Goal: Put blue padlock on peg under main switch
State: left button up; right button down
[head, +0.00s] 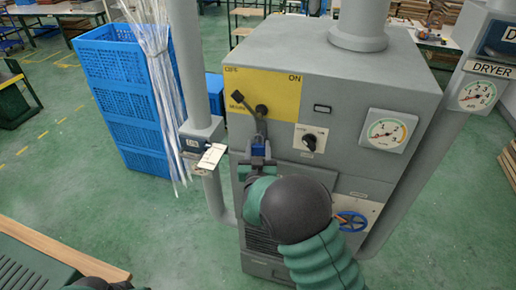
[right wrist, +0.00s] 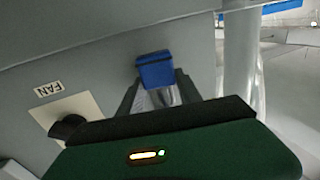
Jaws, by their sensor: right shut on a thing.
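The blue padlock (head: 259,148) is in front of the grey machine's face, below the yellow main switch panel (head: 284,84). My right gripper (head: 258,162) is shut on it. In the right wrist view the padlock (right wrist: 155,70) shows at the fingertips (right wrist: 157,92), with grey metal between the fingers. The switch's dark lever (head: 241,101) points up-left, toward OFF. A dark knob and bar (head: 261,112) sit under the panel's middle, just above the padlock. I cannot tell whether the padlock touches it, and the peg is not clear.
A FAN knob (head: 309,141) is right of the padlock; it also shows in the wrist view (right wrist: 68,128). A pipe with a small tagged box (head: 202,135) stands close on the left. Blue crates (head: 125,100) stand farther left. A blue valve wheel (head: 350,221) is lower right.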

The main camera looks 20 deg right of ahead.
jog(key=c, duration=0.7)
grip_release()
jog(key=shift+a, duration=0.1)
jog(key=shift+s+a+f, duration=0.1)
jog(key=shift+s, duration=0.25)
jog(key=b+v, duration=0.5)
jog(key=v, duration=1.1)
jog(key=s+f+n+g+y+b, duration=0.3)
jog(key=f+g+y, duration=0.4)
jog(key=f, duration=0.7)
jog(key=s+d+f+g, duration=0.1)
jog(key=s+g, duration=0.1)
jog(key=s, duration=0.2)
jog(key=s+d+f+g, duration=0.2)
jog(key=s+g, duration=0.1)
jog(key=s, duration=0.2)
jog(key=s+d+f+g+h, duration=0.1)
jog(key=s+f+g, duration=0.1)
jog(key=s, duration=0.3)
jog(key=shift+s+d+f+n, duration=0.2)
jog(key=shift+d+f+n, duration=0.05)
jog(key=shift+d+n, duration=0.15)
